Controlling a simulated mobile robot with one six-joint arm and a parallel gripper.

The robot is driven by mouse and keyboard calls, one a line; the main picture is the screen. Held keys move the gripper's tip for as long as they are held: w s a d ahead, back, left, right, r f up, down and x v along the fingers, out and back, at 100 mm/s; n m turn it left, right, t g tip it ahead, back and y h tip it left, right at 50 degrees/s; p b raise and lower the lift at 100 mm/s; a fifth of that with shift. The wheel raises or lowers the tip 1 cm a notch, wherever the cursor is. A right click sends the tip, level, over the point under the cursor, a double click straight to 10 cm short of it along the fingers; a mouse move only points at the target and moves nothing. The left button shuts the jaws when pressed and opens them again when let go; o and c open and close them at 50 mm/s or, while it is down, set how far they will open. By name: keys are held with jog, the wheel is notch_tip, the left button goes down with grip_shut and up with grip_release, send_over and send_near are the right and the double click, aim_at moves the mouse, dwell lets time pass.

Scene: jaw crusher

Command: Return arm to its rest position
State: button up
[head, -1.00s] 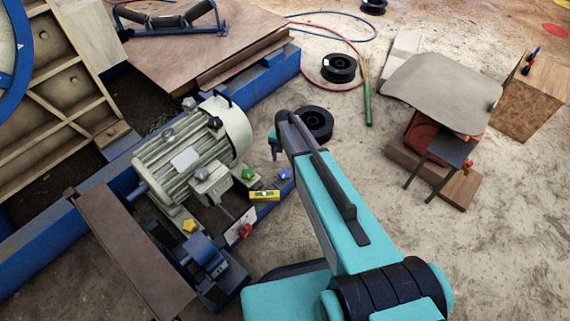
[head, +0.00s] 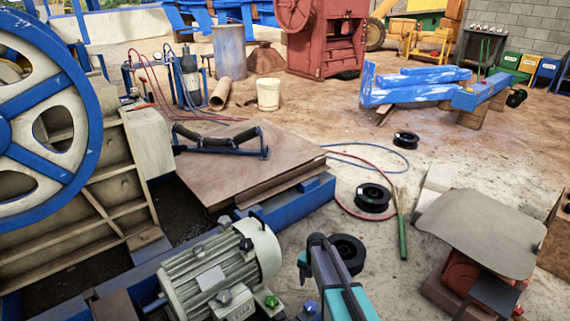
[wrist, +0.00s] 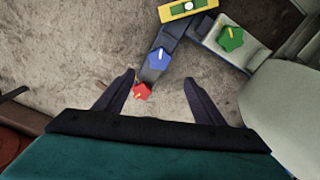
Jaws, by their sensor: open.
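My arm (head: 335,285), teal with dark parts, reaches up from the bottom edge of the head view, right of the motor (head: 220,270). My gripper (wrist: 159,77) is open in the wrist view, its two dark fingers apart with nothing held between them. It points down over the floor beside the motor base. A red knob (wrist: 142,91) shows close to the left finger; I cannot tell the height gap.
A grey-topped stand (head: 480,232) is at the right. The blue frame (head: 290,210) and the crusher's flywheel (head: 45,120) are at the left.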

jog(key=s+r+n+g+p, duration=0.2)
jog(key=s+p, duration=0.6)
jog(key=s, duration=1.3)
jog(key=s+r+n+g+p, duration=0.3)
jog(key=s+r+p, duration=0.3)
jog(key=s, duration=1.5)
jog(key=shift+d+n+p, duration=0.3)
jog(key=shift+n+p, duration=0.6)
jog(key=shift+p, duration=0.05)
jog(key=shift+c, duration=0.2)
